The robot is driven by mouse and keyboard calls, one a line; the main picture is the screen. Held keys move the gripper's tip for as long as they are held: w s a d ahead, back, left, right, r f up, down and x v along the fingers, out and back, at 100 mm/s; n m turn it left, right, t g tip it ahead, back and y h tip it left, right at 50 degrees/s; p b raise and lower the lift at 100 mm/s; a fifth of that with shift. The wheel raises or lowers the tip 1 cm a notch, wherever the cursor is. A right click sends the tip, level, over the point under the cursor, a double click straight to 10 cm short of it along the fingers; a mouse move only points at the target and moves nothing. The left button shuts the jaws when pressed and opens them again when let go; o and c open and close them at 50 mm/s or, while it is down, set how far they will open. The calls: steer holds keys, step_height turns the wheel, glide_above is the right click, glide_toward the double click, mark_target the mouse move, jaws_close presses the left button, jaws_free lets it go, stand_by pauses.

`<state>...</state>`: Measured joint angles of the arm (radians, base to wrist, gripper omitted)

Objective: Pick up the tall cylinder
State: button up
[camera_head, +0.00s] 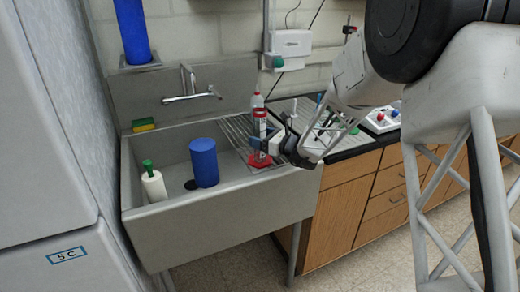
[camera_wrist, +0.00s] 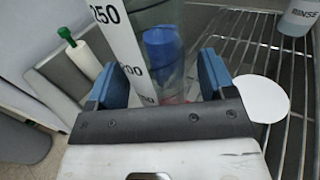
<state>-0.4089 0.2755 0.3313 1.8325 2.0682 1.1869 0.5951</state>
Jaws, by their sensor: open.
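The tall cylinder (camera_head: 262,128) is a clear graduated cylinder with a red base, standing upright on the wire rack at the sink's right side. In the wrist view its tube and white scale strip (camera_wrist: 118,42) fill the space between my fingers, and red shows low down behind the palm. My gripper (camera_head: 280,140) is beside the cylinder from the right, low on the tube. In the wrist view the two blue fingers of my gripper (camera_wrist: 161,78) are spread, one on each side of the tube. Whether either finger touches it is hard to tell.
A wash bottle (camera_head: 257,100) marked RINSE stands close behind the cylinder. A blue container (camera_head: 204,162) and a white bottle with a green top (camera_head: 154,184) stand in the sink (camera_head: 215,216). The wire rack (camera_head: 236,128) lies under the cylinder. A counter adjoins at right.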

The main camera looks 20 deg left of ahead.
mark_target(265, 130)
steer(key=c, duration=1)
steer(key=shift+c, duration=0.2)
steer(key=shift+r, duration=0.15)
steer(key=shift+r, duration=0.85)
steer(key=shift+s+d+r, duration=0.15)
steer(key=shift+s+r, duration=0.1)
steer(key=shift+r, duration=0.6)
steer(key=s+d, duration=0.2)
steer(key=s, duration=0.2)
steer(key=s+d+r, duration=0.1)
steer(key=s+d, duration=0.2)
steer(key=s, duration=0.1)
steer(key=s+d, duration=0.3)
steer(key=s, duration=0.2)
steer(key=shift+d+r, duration=0.1)
steer(key=shift+r, duration=0.05)
